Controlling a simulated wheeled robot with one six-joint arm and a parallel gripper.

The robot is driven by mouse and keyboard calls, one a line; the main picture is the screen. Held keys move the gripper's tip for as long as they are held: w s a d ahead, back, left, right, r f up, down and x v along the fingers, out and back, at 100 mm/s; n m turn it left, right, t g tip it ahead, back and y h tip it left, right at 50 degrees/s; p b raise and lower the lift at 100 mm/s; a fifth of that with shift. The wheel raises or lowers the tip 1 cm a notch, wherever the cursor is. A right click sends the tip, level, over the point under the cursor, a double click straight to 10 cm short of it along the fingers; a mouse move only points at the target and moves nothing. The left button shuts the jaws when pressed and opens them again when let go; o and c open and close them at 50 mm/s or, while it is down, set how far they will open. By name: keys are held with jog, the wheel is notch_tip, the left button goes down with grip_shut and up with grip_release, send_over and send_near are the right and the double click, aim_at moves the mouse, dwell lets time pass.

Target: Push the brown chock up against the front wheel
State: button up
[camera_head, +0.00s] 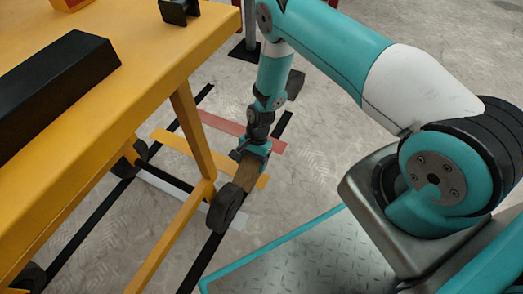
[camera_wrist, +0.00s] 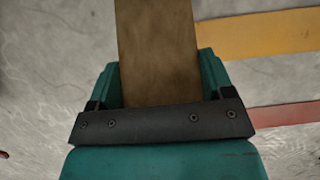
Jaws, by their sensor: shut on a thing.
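The brown chock (camera_head: 245,174) is a wooden block on or just above the floor at the right side of the yellow cart. It also fills the upper middle of the wrist view (camera_wrist: 158,50). My gripper (camera_head: 252,155) is shut on its far end, with one teal finger on each side in the wrist view (camera_wrist: 160,75). The front wheel (camera_head: 226,208) is black and stands at the chock's near end. The chock's near end meets the wheel's edge in the picture; I cannot tell whether they touch. The wheel is out of the wrist view.
The yellow cart (camera_head: 150,65) carries a long black block (camera_head: 60,80). Its slanted yellow leg (camera_head: 195,130) stands left of my gripper. Other black wheels (camera_head: 130,158) show under it. Orange, red, white and black strips (camera_head: 180,147) mark the floor.

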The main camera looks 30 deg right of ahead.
aim_at(243, 180)
jog(key=shift+s+a+f, duration=0.1)
jog(key=shift+a, duration=0.1)
jog(key=shift+a+f+b, duration=0.1)
jog(key=shift+f+b, duration=1.55)
jog(key=shift+f, duration=0.1)
jog(key=shift+s+a+p, duration=0.4)
jog(key=shift+s+a, duration=0.35)
jog(key=shift+a, duration=0.3)
jog(key=shift+s+a+p, duration=0.4)
jog(key=shift+s+a, duration=0.35)
jog(key=shift+a, duration=0.25)
jog(key=shift+s+a, duration=0.15)
